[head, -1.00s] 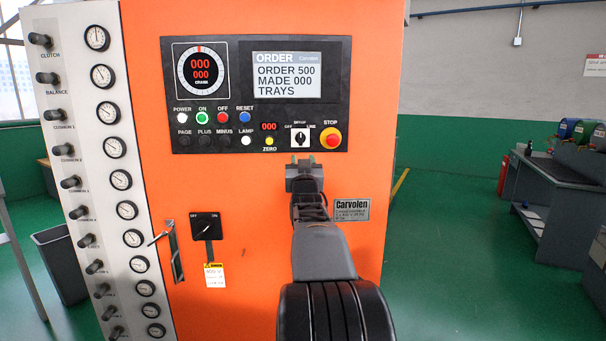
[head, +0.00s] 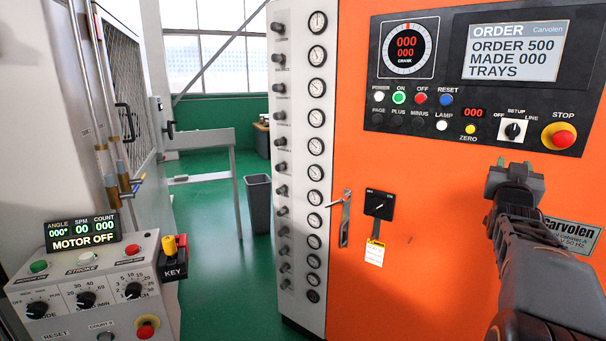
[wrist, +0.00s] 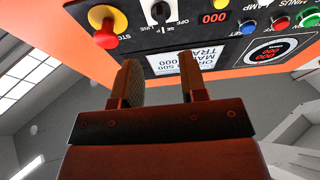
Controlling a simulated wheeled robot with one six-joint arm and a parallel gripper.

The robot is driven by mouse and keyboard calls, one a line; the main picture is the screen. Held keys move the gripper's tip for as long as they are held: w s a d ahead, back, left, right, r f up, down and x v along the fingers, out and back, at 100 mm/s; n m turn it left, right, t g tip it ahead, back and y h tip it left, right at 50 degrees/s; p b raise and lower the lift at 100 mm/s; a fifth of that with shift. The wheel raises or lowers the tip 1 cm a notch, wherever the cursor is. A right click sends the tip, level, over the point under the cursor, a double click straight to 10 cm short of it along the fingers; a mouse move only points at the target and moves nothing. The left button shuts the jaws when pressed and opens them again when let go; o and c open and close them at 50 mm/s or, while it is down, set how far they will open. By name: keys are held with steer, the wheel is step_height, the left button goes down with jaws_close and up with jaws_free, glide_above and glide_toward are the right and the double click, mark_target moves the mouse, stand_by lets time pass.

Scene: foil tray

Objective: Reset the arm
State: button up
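My gripper (head: 515,166) is in front of the orange machine cabinet (head: 420,250), just below the control panel (head: 590,120). In the wrist view its two fingers (wrist: 158,72) stand apart with nothing between them, and the panel appears upside down beyond them. The panel carries a crank dial (head: 407,49), an order display (head: 516,50) reading 500 ordered and 000 made, a selector switch (head: 512,130) and a red stop button (head: 563,138). Part of the cabinet is hidden behind my arm.
A white column of gauges and knobs (head: 300,160) edges the cabinet. A grey bin (head: 258,203) stands behind. Green floor (head: 215,250) is open between console and cabinet.

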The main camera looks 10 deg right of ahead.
steer(key=a+f+g+y, duration=0.3)
steer(key=f+g+y, duration=0.2)
steer(key=f, duration=0.9)
steer(key=s+a+f+n+g+y+p, duration=0.25)
steer(key=a+f+y, duration=0.35)
steer(key=a, duration=0.5)
steer(key=s+a+f+n+g+y+p, duration=0.1)
steer(key=s+a+n+g+y+p, duration=0.1)
steer(key=s+a, duration=0.4)
steer(key=s+a+f+n+g+y+p, duration=0.1)
steer(key=s+a+n+g+p, duration=0.2)
steer(key=a, duration=1.4)
steer(key=s+n, duration=0.1)
steer(key=s, duration=0.3)
steer(key=shift+a+f+y+p, duration=0.25)
steer(key=shift+f+y+p, duration=0.05)
steer(key=shift+y+p, duration=0.1)
